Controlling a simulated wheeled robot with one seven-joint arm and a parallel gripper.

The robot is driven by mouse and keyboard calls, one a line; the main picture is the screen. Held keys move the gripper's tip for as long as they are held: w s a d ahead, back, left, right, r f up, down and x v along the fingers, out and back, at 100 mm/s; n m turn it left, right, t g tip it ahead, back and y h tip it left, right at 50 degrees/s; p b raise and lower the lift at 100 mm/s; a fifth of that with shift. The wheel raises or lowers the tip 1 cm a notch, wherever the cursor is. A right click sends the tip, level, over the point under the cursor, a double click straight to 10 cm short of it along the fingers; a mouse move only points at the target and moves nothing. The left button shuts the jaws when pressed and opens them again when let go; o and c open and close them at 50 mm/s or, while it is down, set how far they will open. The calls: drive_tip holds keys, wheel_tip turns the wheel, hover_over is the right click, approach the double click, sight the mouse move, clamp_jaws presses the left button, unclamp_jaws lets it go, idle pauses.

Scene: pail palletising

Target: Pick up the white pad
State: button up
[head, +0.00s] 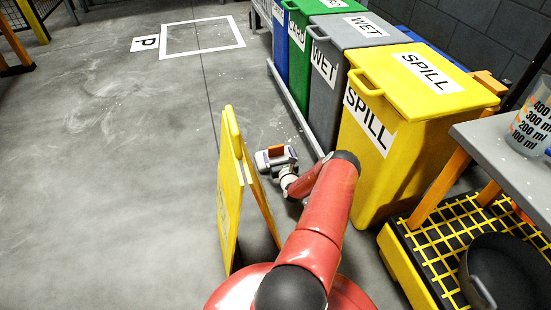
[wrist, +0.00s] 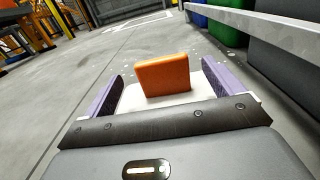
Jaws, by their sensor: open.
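My gripper (head: 275,157) is low over the floor, between the yellow folding sign and the row of bins. In the wrist view its two purple fingers (wrist: 162,82) are spread apart. The white pad (wrist: 130,98) lies between them, with an upright orange block (wrist: 163,75) on top. There seems to be a gap between each finger and the orange block. The gripper's body hides the near part of the pad. In the head view the orange block (head: 276,149) shows at the gripper, and the pad cannot be told apart there.
A yellow folding sign (head: 230,190) stands close to the left of my arm. The yellow SPILL bin (head: 400,150) and the grey WET bin (head: 338,90) stand to the right, with a low rail (head: 293,108) along the bins. Open floor (head: 110,150) lies to the left.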

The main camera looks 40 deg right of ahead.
sight(277, 149)
drive_tip(key=b+x, duration=0.1)
drive_tip(key=x, duration=0.3)
drive_tip(key=shift+w+d, duration=0.1)
drive_tip(key=shift+d, duration=0.05)
drive_tip(key=shift+c, duration=0.3)
drive_tip(key=c, duration=1.2)
